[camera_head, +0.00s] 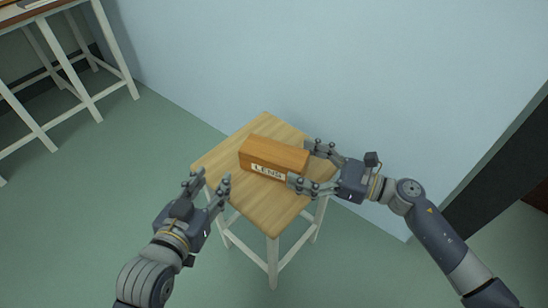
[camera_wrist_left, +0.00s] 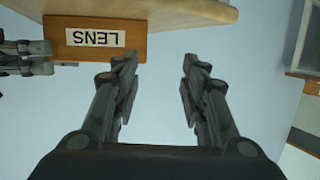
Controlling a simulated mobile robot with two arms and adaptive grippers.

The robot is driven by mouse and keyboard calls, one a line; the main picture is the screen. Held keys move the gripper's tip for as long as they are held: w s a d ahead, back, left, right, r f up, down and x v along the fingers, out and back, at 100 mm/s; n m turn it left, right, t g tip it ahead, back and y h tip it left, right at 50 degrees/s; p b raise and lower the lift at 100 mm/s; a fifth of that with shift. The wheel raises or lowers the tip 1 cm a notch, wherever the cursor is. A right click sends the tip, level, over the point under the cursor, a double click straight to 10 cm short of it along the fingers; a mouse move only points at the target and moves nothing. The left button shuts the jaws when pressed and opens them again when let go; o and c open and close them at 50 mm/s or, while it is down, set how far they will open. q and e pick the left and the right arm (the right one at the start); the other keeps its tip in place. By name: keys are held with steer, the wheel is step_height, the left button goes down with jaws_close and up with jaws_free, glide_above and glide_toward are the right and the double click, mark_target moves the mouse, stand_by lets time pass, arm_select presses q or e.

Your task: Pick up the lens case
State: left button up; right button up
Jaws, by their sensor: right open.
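The lens case is an orange-brown wooden box (camera_head: 273,153) with a white label reading LENS on its near side. It sits on a small wooden-topped stool (camera_head: 230,158). My right gripper (camera_head: 302,165) is open, with its fingers around the right end of the case; I cannot tell if they touch it. My left gripper (camera_head: 208,182) is open and empty, near the stool's front-left edge and apart from the case. In the left wrist view, the case (camera_wrist_left: 68,40) shows upside down at the upper left, beyond the open left fingers (camera_wrist_left: 158,80).
The stool has white legs and stands by a pale blue wall (camera_head: 300,60). Its top is otherwise bare. A white-legged bench (camera_head: 70,75) stands at the upper left. A dark opening (camera_head: 500,175) lies at the right. Green floor is clear around the stool.

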mark_target(278, 157)
steer(key=shift+x, duration=0.75)
steer(key=a, duration=0.1)
steer(key=w+a, duration=0.1)
steer(key=w+a+f, duration=0.1)
steer(key=a, duration=0.1)
steer(key=shift+f+b, duration=0.1)
steer(key=shift+b, duration=0.25)
steer(key=shift+w+a, duration=0.1)
steer(key=shift+a, duration=0.25)
arm_select(q)
steer(key=r, duration=0.1)
steer(key=r+t, duration=0.1)
steer(key=w+r+t, duration=0.1)
steer(key=shift+d+r+h, duration=0.15)
steer(key=shift+d+h, duration=0.25)
arm_select(e)
steer(key=c, duration=1.1)
